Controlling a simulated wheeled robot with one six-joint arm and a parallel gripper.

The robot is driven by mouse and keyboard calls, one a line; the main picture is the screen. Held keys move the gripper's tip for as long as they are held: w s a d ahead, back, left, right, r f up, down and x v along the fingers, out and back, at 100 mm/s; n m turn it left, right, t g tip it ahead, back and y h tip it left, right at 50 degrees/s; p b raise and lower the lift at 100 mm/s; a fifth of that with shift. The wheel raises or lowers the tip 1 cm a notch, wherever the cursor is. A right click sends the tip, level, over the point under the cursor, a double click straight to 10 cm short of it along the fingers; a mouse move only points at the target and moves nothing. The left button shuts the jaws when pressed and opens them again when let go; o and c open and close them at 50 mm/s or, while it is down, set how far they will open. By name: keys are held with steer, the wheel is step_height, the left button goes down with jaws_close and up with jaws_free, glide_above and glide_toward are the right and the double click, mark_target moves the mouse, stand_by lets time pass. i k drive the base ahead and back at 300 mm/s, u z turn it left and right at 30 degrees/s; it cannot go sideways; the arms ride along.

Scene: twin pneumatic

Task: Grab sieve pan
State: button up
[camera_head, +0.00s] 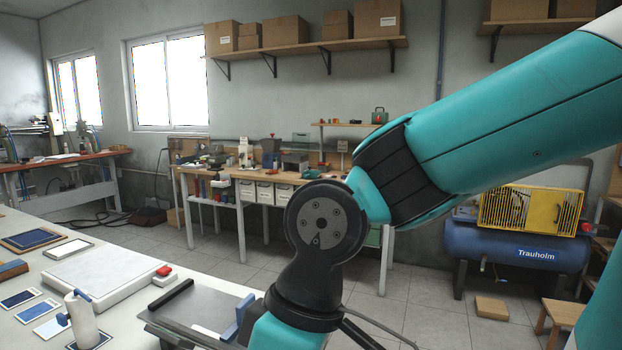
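I cannot pick out a sieve pan for certain in the head view. My teal and black arm crosses the picture from upper right to bottom centre. Its end runs out of the bottom edge, so my gripper is not visible, nor is anything it may hold.
Behind stand a workbench (232,175) and a blue compressor (520,246). Tiled floor between is mostly clear.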

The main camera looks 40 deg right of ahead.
mark_target(310, 175)
steer(key=z, duration=1.55)
steer(key=i, duration=3.8)
steer(key=u, duration=1.85)
steer(key=i, duration=3.05)
steer(key=z, duration=0.45)
